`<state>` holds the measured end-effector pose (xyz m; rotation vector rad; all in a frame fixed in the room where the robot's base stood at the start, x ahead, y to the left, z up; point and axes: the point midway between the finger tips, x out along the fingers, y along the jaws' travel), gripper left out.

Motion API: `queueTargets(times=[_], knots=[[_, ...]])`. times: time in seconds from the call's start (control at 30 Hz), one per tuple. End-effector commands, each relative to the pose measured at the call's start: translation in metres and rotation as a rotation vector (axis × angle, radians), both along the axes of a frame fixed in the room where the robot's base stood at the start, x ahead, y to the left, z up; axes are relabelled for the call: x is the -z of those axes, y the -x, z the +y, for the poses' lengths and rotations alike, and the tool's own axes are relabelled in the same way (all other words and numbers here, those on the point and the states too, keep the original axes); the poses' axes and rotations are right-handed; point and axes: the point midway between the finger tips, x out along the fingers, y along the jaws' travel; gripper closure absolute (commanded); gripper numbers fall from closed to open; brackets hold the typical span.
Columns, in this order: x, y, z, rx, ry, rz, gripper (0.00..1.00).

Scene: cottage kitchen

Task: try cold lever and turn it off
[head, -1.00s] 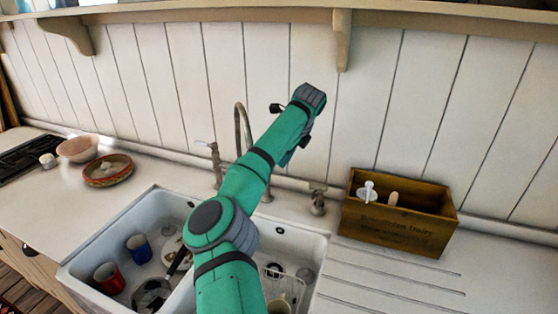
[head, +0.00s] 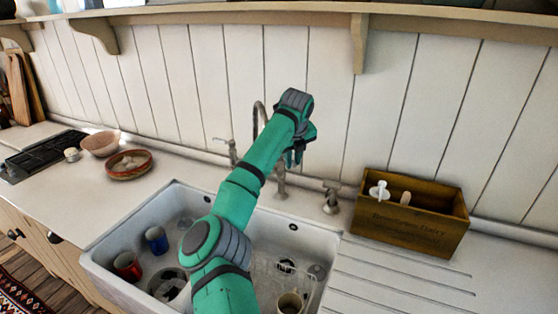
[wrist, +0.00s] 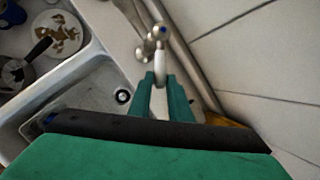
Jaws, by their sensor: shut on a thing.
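The cold lever (wrist: 161,54), a white handle on a metal tap body with a blue dot on top, shows in the wrist view. My gripper (wrist: 161,80) is shut on the lever's free end, one teal finger on each side. In the head view my gripper (head: 293,158) is at the right-hand post of the tap (head: 280,182), and it hides the cold lever there. The arched spout (head: 257,112) is partly hidden by my arm. I cannot tell whether water runs.
The double sink (head: 100,262) holds a red cup (head: 127,266), a blue cup (head: 156,240) and other dishes. A wooden box (head: 408,226) stands right of the tap, past a small metal fitting (head: 331,198). The panelled wall is close behind the tap.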

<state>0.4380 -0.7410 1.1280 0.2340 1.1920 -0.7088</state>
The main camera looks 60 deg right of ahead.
Motion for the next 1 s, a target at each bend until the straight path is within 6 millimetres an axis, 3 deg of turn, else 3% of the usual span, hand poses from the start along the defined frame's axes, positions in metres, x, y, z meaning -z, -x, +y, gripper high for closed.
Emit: queueTargets(times=[0.17,0.57,0.6,0.67,1.0], knots=[[-0.0019,0.0122,-0.0064,0.04,0.005,0.0,1.0],[-0.0019,0.015,-0.0075,0.047,0.004,0.0,1.0],[-0.0019,0.0151,-0.0074,0.047,0.004,0.0,0.78],[-0.0018,0.0146,-0.0072,0.046,0.004,0.001,0.64],[-0.0028,0.0115,-0.0045,0.04,0.002,0.001,0.64]])
